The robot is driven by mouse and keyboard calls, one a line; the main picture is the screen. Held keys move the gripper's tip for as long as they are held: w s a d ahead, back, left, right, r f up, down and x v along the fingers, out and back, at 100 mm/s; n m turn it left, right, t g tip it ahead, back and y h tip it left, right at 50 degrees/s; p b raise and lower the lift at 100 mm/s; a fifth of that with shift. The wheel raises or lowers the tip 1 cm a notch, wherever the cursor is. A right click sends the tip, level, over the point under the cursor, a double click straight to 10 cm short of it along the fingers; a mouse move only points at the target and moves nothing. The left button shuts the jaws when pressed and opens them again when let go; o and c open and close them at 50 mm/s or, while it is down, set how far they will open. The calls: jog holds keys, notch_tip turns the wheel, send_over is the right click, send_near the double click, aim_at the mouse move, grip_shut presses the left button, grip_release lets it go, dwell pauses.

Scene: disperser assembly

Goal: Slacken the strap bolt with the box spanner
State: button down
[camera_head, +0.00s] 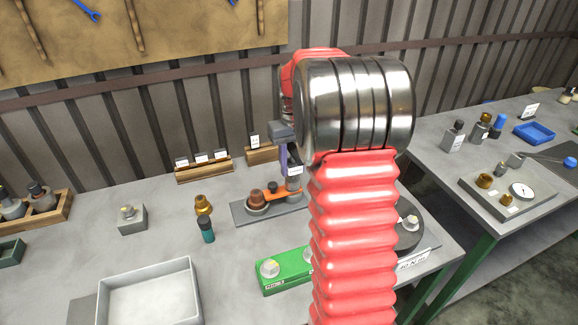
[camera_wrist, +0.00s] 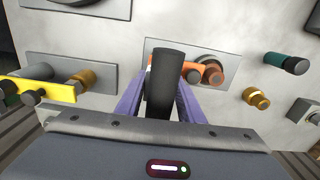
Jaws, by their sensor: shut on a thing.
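My gripper (camera_wrist: 160,100) has its two purple fingers shut on a dark cylindrical tool, which looks like the box spanner (camera_wrist: 166,75). In the head view my gripper (camera_head: 287,160) is over the right end of the orange strap (camera_head: 283,193). The strap lies along a grey plate (camera_head: 243,214) and reaches a brown round part (camera_head: 257,200) at its left. In the wrist view the spanner covers one end of the orange strap (camera_wrist: 192,67), so the strap bolt is hidden. I cannot tell whether the spanner sits on the bolt.
A green block (camera_head: 287,271) is in front. A yellow strap (camera_wrist: 50,88) shows at left in the wrist view. A shallow tray (camera_head: 148,296) stands front left.

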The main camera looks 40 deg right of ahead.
aim_at(293, 146)
jog(key=shift+r, duration=2.45)
